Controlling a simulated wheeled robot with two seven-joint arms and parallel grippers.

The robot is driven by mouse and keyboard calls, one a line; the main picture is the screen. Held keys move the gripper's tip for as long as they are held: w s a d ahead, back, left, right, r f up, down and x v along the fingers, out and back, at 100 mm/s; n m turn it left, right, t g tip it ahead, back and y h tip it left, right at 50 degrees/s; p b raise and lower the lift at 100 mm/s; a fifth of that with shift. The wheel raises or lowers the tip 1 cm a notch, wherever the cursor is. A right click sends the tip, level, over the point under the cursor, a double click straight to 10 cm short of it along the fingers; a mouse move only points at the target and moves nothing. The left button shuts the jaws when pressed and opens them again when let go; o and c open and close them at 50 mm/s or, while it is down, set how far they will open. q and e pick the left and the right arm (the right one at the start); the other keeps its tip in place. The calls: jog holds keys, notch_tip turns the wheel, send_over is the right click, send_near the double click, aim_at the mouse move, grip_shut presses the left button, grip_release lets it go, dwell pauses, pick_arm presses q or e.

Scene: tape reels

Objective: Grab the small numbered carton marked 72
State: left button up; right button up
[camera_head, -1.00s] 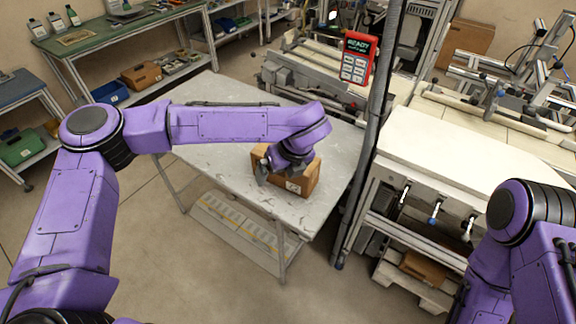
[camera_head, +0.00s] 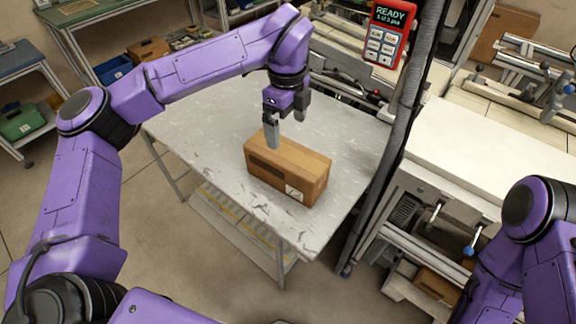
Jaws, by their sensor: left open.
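A small brown carton (camera_head: 288,170) sits on the grey metal table (camera_head: 205,135) in the middle of the head view. A white label shows low on its front face near the right corner; I cannot read a number on it. My left gripper (camera_head: 287,128) is open and points down over the carton's far edge. One finger overlaps the carton's top in the picture; I cannot tell whether it touches. Nothing is between the fingers that I can see. My right arm enters at the lower right, and its gripper is out of view.
A dark upright post (camera_head: 400,130) stands at the table's right edge, with a red control box (camera_head: 386,33) reading READY on it. A white-topped machine (camera_head: 470,150) is to the right. The table's left part is clear.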

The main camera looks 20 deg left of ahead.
aim_at(286, 152)
pick_arm(q)
notch_tip(286, 152, down, 3)
jog(key=shift+d+r, duration=0.1)
jog(key=shift+d, duration=0.05)
jog(key=shift+f+p, duration=0.4)
jog(key=shift+p, duration=0.1)
jog(key=f, duration=0.1)
jog(key=f+p, duration=0.2)
jog(key=f, duration=0.1)
jog(key=shift+w+a+f, duration=0.1)
jog(key=shift+a, duration=0.15)
jog(key=shift+f, duration=0.45)
jog(key=shift+r, duration=0.1)
jog(key=c, duration=1.6)
